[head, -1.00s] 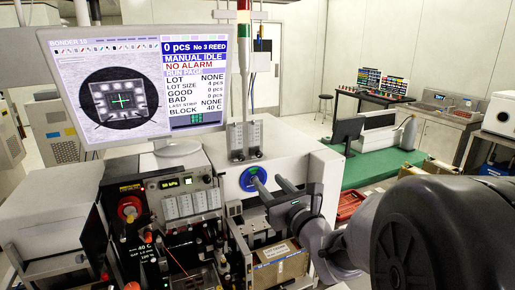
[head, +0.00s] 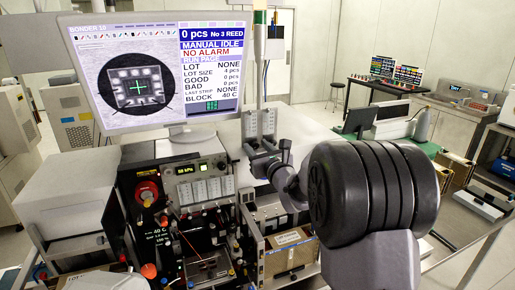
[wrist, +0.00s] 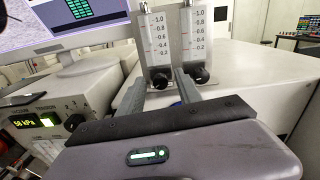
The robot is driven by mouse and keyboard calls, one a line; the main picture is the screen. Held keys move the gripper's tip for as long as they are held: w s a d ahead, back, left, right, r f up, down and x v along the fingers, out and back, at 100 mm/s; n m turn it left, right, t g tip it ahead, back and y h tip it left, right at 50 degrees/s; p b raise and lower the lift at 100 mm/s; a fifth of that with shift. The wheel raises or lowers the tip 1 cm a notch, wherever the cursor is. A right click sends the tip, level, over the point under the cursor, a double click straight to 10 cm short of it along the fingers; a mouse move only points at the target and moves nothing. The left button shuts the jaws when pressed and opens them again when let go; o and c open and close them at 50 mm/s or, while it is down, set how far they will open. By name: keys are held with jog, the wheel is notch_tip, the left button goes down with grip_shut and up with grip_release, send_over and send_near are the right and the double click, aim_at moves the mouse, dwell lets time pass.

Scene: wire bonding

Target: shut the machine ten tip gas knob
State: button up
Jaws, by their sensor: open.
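Two clear flow meters with scales up to 1.0 stand side by side in the wrist view, the left one (wrist: 156,40) and the right one (wrist: 196,35). Each has a black knob at its foot, the left knob (wrist: 160,80) and the right knob (wrist: 200,76). No label tells me which is the tip gas knob. My gripper (wrist: 160,77) is open, its fingers appearing on either side of the left knob; I cannot tell whether they touch it. In the head view my gripper (head: 258,146) is just below the flow meters (head: 259,122).
The monitor (head: 150,72) reads MANUAL IDLE and NO ALARM. A control panel (wrist: 52,122) showing 58 kPa is left of my gripper in the wrist view. A cardboard box (head: 290,250) sits below my arm. The white machine top (wrist: 250,75) is clear at right.

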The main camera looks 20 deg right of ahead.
grip_shut()
jog(key=shift+f+b, duration=0.1)
jog(key=shift+b, duration=0.4)
jog(key=shift+f+m+b, duration=0.15)
jog(key=shift+m+b, duration=0.55)
jog(key=shift+b, duration=0.25)
jog(key=shift+m+b, duration=0.7)
jog(key=shift+b, duration=0.25)
jog(key=m+b, duration=0.3)
jog(key=shift+d+r, duration=0.1)
jog(key=shift+r, duration=0.1)
grip_release()
